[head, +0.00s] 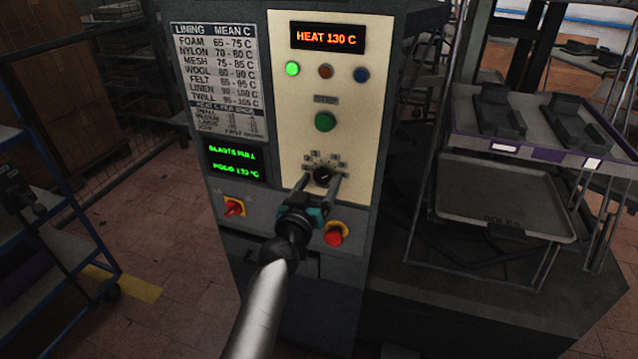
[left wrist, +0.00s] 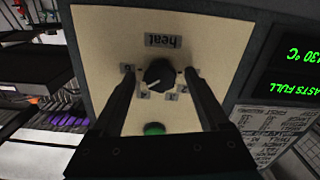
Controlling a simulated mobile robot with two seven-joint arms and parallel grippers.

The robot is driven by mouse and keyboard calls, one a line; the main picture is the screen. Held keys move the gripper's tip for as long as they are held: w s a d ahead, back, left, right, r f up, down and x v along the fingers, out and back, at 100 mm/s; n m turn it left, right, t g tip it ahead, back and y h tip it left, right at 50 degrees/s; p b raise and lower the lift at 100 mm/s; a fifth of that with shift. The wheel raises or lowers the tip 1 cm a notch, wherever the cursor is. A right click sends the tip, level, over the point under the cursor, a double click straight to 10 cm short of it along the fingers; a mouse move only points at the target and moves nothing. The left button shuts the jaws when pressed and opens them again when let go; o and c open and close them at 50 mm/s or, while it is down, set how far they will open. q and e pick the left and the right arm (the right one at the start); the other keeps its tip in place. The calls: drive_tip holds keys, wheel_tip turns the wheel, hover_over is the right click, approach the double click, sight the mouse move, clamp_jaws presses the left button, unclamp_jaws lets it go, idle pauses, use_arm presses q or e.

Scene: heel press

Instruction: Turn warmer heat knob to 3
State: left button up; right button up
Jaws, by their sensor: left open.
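The heat knob (head: 322,175) is a black round dial on the cream panel of the press. In the left wrist view the knob (left wrist: 160,73) shows upside down, with its pale pointer mark toward the lower left of that picture. Small number labels ring it; I cannot read them surely. A "heat" label (left wrist: 167,41) sits beside it. My left gripper (head: 320,181) is open, its two fingers on either side of the knob. In the left wrist view the fingers (left wrist: 160,78) flank the knob with visible gaps. My right gripper is not in view.
The orange display (head: 327,37) reads HEAT 130 C. A green button (head: 325,122) is above the knob. A red-yellow switch (head: 234,208) and a red button (head: 335,236) are lower down. A rack with trays (head: 505,196) stands right, blue shelving left.

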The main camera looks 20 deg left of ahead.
use_arm(q)
clamp_jaws()
idle(0.5)
drive_tip(key=shift+n, duration=0.3)
drive_tip(key=n, duration=0.2)
drive_tip(key=shift+n+p, duration=0.3)
drive_tip(key=shift+n, duration=0.1)
drive_tip(key=n, duration=0.3)
drive_tip(key=shift+n, duration=0.3)
drive_tip(key=n, duration=0.3)
drive_tip(key=shift+p, duration=0.35)
drive_tip(key=shift+n, duration=2.1)
